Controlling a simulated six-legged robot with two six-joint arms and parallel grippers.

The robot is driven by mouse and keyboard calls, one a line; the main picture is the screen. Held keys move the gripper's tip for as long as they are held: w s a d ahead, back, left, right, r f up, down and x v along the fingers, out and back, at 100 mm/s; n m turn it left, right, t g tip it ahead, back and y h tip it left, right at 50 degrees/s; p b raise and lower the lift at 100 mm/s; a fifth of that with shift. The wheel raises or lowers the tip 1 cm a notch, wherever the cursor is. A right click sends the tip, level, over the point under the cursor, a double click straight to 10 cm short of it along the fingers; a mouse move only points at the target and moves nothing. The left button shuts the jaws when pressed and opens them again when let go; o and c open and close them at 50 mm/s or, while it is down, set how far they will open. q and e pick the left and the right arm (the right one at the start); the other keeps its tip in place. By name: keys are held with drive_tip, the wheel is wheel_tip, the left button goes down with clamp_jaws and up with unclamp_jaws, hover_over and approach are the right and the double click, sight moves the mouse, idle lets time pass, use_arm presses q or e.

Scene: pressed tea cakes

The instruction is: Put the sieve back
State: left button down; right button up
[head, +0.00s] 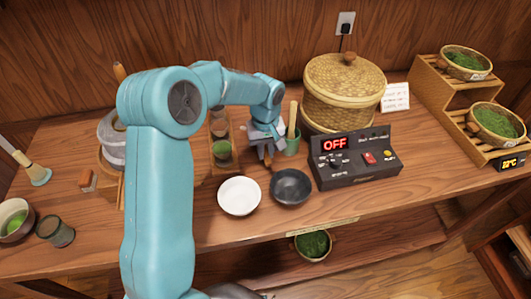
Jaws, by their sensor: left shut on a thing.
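My left gripper (267,152) is at the middle of the table, pointing down, behind the white bowl (239,197) and the dark bowl (291,187). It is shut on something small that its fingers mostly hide. I cannot make out whether that is the sieve, and no sieve shows clearly elsewhere. A green cup (292,146) with an upright wooden stick (293,116) in it stands just right of the gripper; I cannot tell if they touch. My right gripper is not in view.
A control box (354,171) reading OFF stands before a lidded woven basket (344,88). A wooden rack (221,130) is left of the gripper. Tea baskets fill the stepped stand (433,88) at right. My left arm hides part of the table's left half. The table's front right is clear.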

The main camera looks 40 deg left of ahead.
use_arm(q)
drive_tip(key=shift+f, duration=0.7)
drive_tip(key=shift+w+a+f, duration=0.15)
drive_tip(key=shift+w+f, duration=0.05)
drive_tip(key=shift+f, duration=0.15)
drive_tip(key=shift+r, duration=0.1)
drive_tip(key=shift+s, duration=0.15)
drive_tip(key=shift+f, duration=0.2)
drive_tip(key=c, duration=1.1)
unclamp_jaws()
drive_tip(key=shift+o, duration=0.2)
drive_tip(key=shift+r, duration=0.1)
